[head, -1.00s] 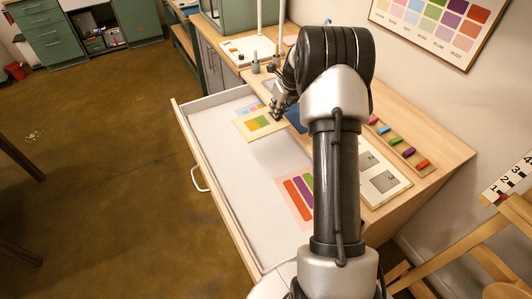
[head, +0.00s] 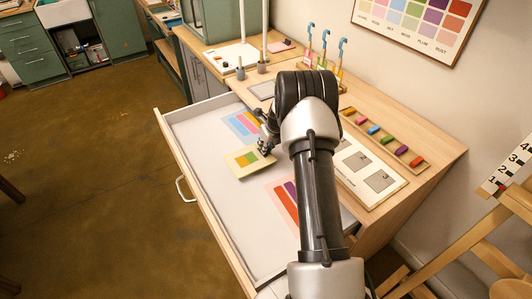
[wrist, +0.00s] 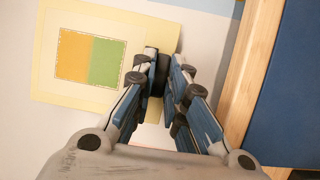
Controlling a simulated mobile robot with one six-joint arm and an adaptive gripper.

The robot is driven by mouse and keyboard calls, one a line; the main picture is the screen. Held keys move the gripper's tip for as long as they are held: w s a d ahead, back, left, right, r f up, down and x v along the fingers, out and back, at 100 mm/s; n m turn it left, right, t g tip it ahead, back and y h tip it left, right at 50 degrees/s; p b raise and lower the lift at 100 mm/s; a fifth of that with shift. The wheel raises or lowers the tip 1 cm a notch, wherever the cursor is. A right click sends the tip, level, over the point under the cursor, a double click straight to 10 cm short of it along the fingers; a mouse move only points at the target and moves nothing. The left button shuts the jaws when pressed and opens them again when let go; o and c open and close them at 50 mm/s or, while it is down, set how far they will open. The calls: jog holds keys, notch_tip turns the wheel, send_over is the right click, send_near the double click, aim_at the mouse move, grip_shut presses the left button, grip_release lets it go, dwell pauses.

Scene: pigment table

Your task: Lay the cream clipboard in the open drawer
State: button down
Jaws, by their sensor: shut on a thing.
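The cream clipboard (head: 233,166), with an orange and green patch on it, is over the middle of the open drawer (head: 183,133). My gripper (head: 266,146) is shut on its edge nearest the table. In the wrist view the clipboard (wrist: 50,84) reaches left from between my fingertips (wrist: 160,72), roughly flat. I cannot tell whether its underside touches the drawer floor. The drawer's pale floor shows around it.
In the drawer, a blue-striped sheet (head: 240,123) lies behind the clipboard and a red-and-purple striped sheet (head: 283,200) in front. The wooden tabletop (head: 420,145) beside the drawer bears a row of coloured blocks (head: 374,129) and a grey-squared board (head: 382,181).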

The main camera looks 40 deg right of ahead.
jog(key=shift+f+b, duration=0.4)
jog(key=shift+f, duration=1.1)
jog(key=shift+f, duration=0.1)
jog(key=c, duration=1.6)
grip_release()
jog(key=p+v, duration=0.4)
jog(key=v, duration=0.8)
jog(key=s+a+r+n, duration=0.4)
jog(key=a+r+n, duration=0.45)
jog(key=r, duration=0.25)
jog(key=s+a+r+n, duration=0.4)
jog(key=a+r+n, duration=0.4)
jog(key=a+r, duration=0.2)
jog(key=s+a+r+n, duration=0.2)
jog(key=s+a+n, duration=0.4)
jog(key=s+n, duration=0.4)
jog(key=s+a+r+n, duration=0.2)
jog(key=s+a+n, duration=0.4)
jog(key=s+n, duration=0.4)
jog(key=s, duration=0.4)
jog(key=shift+s+r, duration=0.25)
